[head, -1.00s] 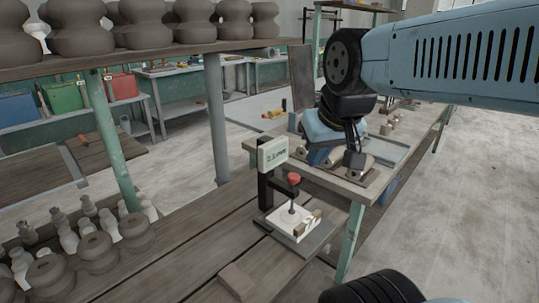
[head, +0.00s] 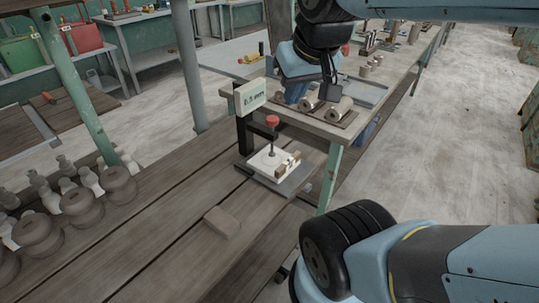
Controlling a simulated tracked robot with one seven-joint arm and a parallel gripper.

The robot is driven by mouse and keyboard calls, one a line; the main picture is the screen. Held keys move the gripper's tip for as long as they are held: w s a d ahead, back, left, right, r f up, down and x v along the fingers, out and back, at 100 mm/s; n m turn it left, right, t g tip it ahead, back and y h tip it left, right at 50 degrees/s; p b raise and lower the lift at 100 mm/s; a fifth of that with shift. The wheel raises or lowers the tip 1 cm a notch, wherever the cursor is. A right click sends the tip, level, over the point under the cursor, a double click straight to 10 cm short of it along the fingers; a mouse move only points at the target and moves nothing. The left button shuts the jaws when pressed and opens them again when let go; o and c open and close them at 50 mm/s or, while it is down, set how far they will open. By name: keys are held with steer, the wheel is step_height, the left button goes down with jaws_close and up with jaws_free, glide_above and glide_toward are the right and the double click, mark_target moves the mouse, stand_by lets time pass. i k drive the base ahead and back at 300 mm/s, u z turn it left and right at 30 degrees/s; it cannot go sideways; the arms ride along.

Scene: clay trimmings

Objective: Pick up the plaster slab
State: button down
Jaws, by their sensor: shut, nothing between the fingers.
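A white slab (head: 262,162), which looks like the plaster slab, lies flat on the grey base of a thickness gauge (head: 250,97) on the wooden bench. The gauge's red-topped plunger (head: 272,121) comes down onto the slab, and a small brown-and-white piece (head: 288,164) sits at its right side. My gripper (head: 329,96) is a dark, small shape above the far table, behind and to the right of the slab and apart from it. Its fingers look shut and empty, though their tips are hard to make out.
A grey-brown block (head: 222,222) lies on the bench in front of the gauge. Several clay vessels (head: 82,207) stand at the left. Clay cylinders (head: 340,109) lie on the far table under my gripper. A green post (head: 84,105) rises at the left. The floor at the right is clear.

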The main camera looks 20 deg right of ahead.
mark_target(274, 159)
steer(key=u, duration=0.65)
steer(key=k, duration=1.6)
steer(key=z, duration=0.8)
steer(key=i, duration=1)
